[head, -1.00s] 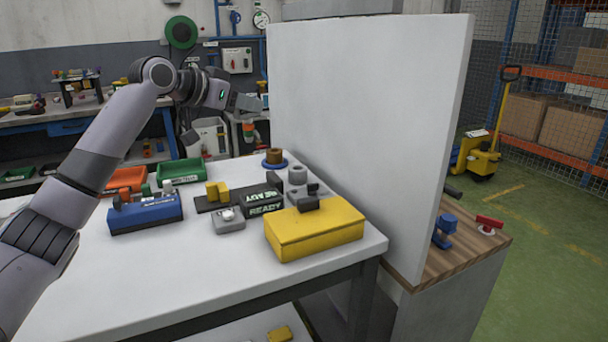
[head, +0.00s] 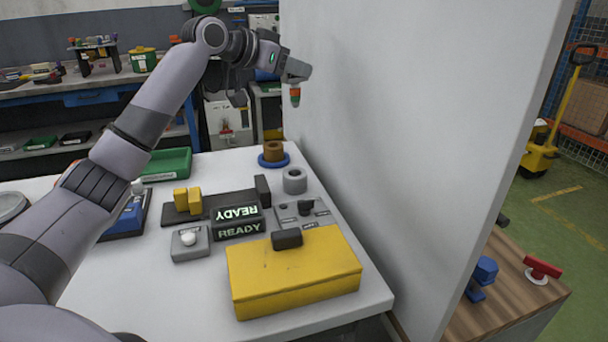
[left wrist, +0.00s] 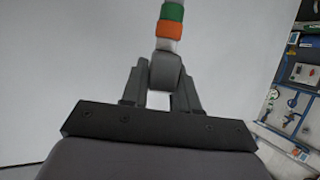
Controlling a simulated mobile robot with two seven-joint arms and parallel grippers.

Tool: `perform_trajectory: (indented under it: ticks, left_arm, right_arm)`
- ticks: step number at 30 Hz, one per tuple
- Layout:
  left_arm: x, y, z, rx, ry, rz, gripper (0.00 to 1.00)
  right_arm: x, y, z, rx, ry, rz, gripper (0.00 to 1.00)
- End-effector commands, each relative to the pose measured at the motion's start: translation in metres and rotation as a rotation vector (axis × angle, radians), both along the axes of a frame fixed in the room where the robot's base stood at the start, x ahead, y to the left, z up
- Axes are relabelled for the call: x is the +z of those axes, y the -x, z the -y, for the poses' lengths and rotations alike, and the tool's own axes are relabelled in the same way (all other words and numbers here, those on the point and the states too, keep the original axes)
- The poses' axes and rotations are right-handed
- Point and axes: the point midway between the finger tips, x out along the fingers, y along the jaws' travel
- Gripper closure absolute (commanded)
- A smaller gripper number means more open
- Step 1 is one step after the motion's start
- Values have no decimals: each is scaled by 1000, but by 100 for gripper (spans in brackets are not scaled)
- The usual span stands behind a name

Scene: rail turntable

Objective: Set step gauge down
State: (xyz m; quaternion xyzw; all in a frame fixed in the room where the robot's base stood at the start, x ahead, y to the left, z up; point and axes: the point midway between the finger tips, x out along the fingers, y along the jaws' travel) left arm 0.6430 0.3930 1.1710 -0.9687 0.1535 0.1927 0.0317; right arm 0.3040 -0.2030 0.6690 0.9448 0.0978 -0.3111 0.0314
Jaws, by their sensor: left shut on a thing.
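The step gauge (head: 295,95) is a slim stepped piece with orange and green bands. My left gripper (head: 297,78) is shut on its upper end, and the gauge hangs below it, above the far end of the white table (head: 120,292) and beside the tall white panel (head: 410,120). In the left wrist view the gauge (left wrist: 169,28) sticks out from between the fingertips (left wrist: 165,78), its grey end between them, its far end cut off by the picture edge. My right gripper is out of view.
On the table stand a brown ring on a blue base (head: 273,155), a grey ring (head: 294,181), a READY display (head: 238,228), a grey button box (head: 189,244), a yellow box (head: 293,272) and a green tray (head: 166,164). The front left table top is clear.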

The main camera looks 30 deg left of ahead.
Motion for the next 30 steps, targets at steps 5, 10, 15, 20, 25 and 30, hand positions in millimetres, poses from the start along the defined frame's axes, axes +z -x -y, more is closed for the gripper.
perform_trajectory:
  ticks: [5,10,15,20,25,30]
  left_arm:
    - [-35,1,-1,1,-1,-6,100]
    - [-82,1,-1,1,-1,-6,100]
    - [-125,1,0,-1,0,-5,100]
    - [-149,1,0,0,0,-2,100]
    - [-159,0,0,1,1,0,100]
    - [-183,1,0,2,0,-3,100]
  right_arm:
    - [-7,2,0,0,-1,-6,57]
    - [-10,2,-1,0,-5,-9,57]
    - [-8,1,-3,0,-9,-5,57]
    - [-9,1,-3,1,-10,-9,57]
    - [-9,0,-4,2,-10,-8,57]
    - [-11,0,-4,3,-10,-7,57]
